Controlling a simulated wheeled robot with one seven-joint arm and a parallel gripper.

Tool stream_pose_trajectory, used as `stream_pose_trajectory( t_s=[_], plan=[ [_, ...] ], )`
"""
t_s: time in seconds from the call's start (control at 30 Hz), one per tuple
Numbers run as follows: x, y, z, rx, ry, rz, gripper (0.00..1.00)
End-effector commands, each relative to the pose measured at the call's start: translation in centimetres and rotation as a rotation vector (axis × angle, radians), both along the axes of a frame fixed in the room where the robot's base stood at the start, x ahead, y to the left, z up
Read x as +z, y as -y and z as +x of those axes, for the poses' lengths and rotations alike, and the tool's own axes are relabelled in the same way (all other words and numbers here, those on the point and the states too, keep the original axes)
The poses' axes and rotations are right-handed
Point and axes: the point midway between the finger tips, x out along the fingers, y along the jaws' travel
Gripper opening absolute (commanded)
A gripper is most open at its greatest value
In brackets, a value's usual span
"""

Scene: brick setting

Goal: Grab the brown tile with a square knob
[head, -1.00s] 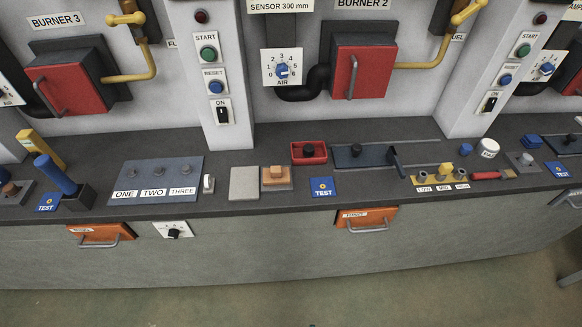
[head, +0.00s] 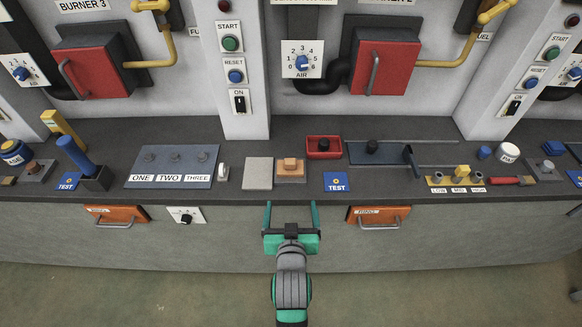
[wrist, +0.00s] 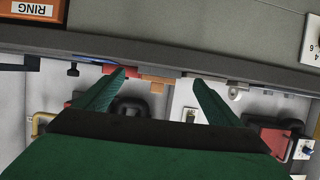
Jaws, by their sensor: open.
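The brown tile with a square knob (head: 290,177) sits on the dark counter near its front edge, its lighter orange-brown knob on top. It also shows in the wrist view (wrist: 155,80), upside down and partly cut by the counter edge, between my fingers. My gripper (head: 291,205) is open and empty, its two green fingers pointing at the counter. In the head view it appears in front of the counter edge, just below the tile in the picture and apart from it. It also shows in the wrist view (wrist: 158,78).
A red tray with a black knob (head: 323,147) stands behind. Orange drawers (head: 379,217) with handles are on the counter front.

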Motion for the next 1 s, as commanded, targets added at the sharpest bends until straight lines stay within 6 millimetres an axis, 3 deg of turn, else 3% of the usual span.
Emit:
stream_pose_trajectory(
  t_s=[0.03,0.13,0.37,0.7,1.0],
  plan=[
    [1.3,-0.1,1.5,0.0,0.003,0.002,0.88],
    [2.9,-0.2,3.3,-0.002,-0.008,0.006,0.88],
    [4.9,-0.2,5.4,-0.004,-0.026,0.011,0.88],
    [3.6,-0.1,9.4,-0.006,-0.03,0.012,0.88],
    [2.7,0.0,11.4,-0.007,-0.03,0.011,0.88]
  ],
)
